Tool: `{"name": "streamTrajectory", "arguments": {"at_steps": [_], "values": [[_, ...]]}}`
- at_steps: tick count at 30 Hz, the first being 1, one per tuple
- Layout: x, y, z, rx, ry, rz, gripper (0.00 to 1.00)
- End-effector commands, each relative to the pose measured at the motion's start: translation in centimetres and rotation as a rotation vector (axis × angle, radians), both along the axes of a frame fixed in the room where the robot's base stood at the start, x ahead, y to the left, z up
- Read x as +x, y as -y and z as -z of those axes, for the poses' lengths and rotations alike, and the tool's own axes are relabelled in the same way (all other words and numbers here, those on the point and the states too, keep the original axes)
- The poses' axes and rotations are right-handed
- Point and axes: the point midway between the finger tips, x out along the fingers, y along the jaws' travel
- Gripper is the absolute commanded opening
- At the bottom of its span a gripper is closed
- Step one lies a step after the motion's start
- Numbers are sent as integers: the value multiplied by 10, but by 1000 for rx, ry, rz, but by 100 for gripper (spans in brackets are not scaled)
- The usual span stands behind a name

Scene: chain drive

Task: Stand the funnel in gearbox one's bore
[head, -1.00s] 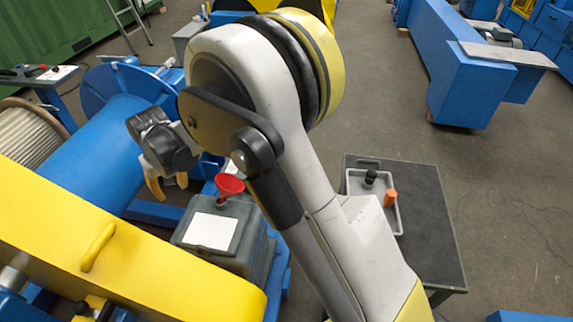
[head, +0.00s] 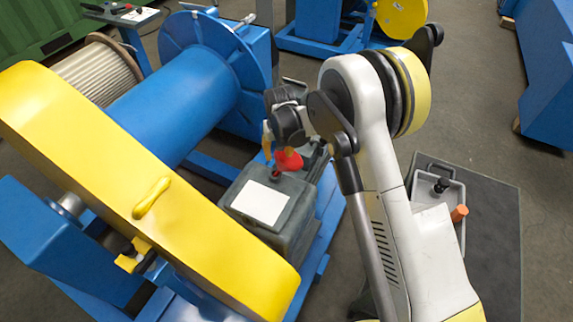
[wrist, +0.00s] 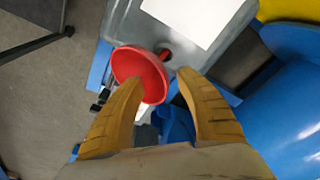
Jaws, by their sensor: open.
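The red funnel (head: 288,160) is at the top of the grey gearbox (head: 234,192), which carries a white label. In the head view my gripper (head: 270,143) is just above and left of the funnel.
A long yellow guard (head: 140,190) runs left of the gearbox, with a blue drum (head: 185,105) behind it. A dark-topped cart (head: 498,215) at right holds a grey tray (head: 453,199) with a black piece and an orange piece (head: 459,213). Open floor lies beyond the cart.

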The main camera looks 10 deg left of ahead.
Motion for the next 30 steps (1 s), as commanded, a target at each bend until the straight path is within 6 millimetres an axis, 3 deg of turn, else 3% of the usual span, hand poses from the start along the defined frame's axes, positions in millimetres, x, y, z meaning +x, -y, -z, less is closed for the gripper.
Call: {"name": "streamTrajectory", "arguments": {"at_steps": [10,18,19,23,30], "values": [[5,-7,47,0,0,0,42],[6,-7,50,0,0,0,42],[6,-7,50,0,0,0,38],[6,-7,50,0,0,0,0],[6,-7,50,0,0,0,0]]}}
